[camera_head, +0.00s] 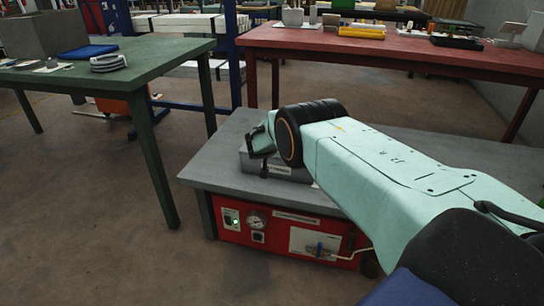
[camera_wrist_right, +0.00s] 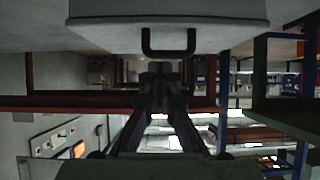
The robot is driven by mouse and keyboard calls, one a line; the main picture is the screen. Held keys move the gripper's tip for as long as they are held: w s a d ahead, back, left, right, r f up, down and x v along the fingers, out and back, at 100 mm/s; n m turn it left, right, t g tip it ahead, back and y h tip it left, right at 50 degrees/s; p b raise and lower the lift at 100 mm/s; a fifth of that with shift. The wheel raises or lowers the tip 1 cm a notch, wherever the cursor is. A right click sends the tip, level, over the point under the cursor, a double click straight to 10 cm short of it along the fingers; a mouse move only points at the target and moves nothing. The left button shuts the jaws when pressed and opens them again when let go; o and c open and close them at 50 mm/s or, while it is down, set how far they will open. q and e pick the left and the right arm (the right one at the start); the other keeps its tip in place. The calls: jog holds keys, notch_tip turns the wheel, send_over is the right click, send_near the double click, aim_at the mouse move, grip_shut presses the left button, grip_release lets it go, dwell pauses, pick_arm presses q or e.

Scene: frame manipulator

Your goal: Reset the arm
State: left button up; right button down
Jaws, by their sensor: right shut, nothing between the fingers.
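My right arm comes in from the right in the head view and reaches over a grey workbench (camera_head: 219,170). Its right gripper shows in the right wrist view (camera_wrist_right: 158,72), with the dark fingers together and nothing held between them. In the head view the wrist hides most of this gripper. A grey box (camera_head: 290,174) sits on the bench under the wrist, partly hidden by it. A grey surface with a black handle (camera_wrist_right: 168,52) fills the top of the right wrist view; the fingertips look close below it, but I cannot tell if they touch. My left gripper is not in view.
The bench has a red front panel (camera_head: 277,240) with a gauge. A green table (camera_head: 150,65) stands at the left with a blue item (camera_head: 88,51) on it. A red table (camera_head: 390,45) stands behind, holding several items. The floor at front left is clear.

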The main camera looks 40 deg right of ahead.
jog(key=s+a+f+n+g+y+p, duration=0.3)
jog(key=s+a+f+n+y, duration=0.35)
jog(key=s+a+f, duration=0.75)
jog(key=s+a+f+n+g+y, duration=0.2)
jog(key=s+a+f+n+y, duration=0.25)
jog(key=s+a, duration=0.75)
jog(key=s+a+r, duration=0.2)
jog(key=s+a, duration=0.1)
jog(key=s, duration=1.1)
jog(key=s+d+r+m+g+h, duration=0.1)
jog(key=s+r+g+h, duration=0.1)
jog(key=s+r, duration=0.7)
jog(key=s, duration=0.4)
jog(key=shift+d+r, duration=0.15)
jog(key=shift+r, duration=0.15)
